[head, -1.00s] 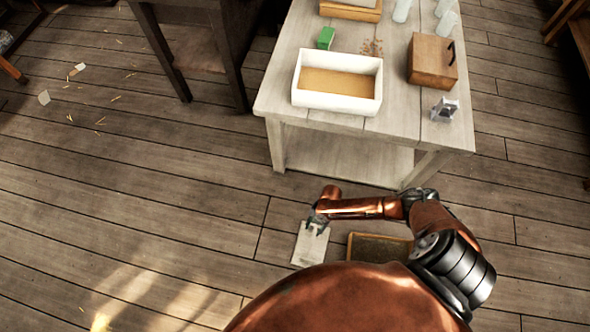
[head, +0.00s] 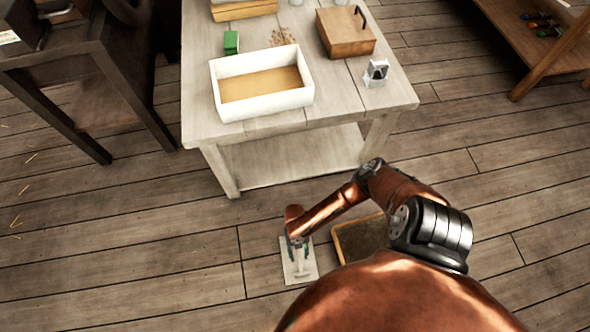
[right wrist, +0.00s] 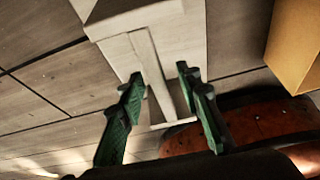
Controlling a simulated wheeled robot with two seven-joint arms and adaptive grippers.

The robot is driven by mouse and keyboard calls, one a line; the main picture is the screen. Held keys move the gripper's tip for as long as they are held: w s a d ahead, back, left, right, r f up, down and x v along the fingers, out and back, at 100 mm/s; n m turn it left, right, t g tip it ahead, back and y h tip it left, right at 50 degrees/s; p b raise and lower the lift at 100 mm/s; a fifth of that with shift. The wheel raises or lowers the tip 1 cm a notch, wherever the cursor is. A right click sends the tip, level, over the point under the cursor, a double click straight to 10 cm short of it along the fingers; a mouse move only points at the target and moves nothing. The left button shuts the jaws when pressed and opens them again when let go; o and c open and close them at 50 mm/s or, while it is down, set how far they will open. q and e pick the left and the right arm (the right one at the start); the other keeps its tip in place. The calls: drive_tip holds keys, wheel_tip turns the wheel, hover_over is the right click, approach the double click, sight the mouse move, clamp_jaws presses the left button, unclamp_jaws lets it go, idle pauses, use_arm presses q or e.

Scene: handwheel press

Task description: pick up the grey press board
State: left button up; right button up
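The grey press board (head: 310,268) is a pale, flat rectangle low in front of the table in the head view. A narrow raised bar runs along its face; the board also shows in the right wrist view (right wrist: 186,45). My right gripper (head: 298,258) is over the board. In the right wrist view its two green fingers (right wrist: 160,78) are apart, with the bar between them. A gap shows beside the bar, and I cannot tell whether either finger touches it. My left gripper is out of view.
A brown-framed tray (head: 345,250) is right of the board, partly behind my arm. The pale table (head: 330,92) holds a white box (head: 232,112), a green block (head: 231,42), a wooden box (head: 345,32) and a small metal item (head: 376,73).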

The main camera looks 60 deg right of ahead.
drive_tip(key=shift+f, duration=0.2)
clamp_jaws()
idle(0.3)
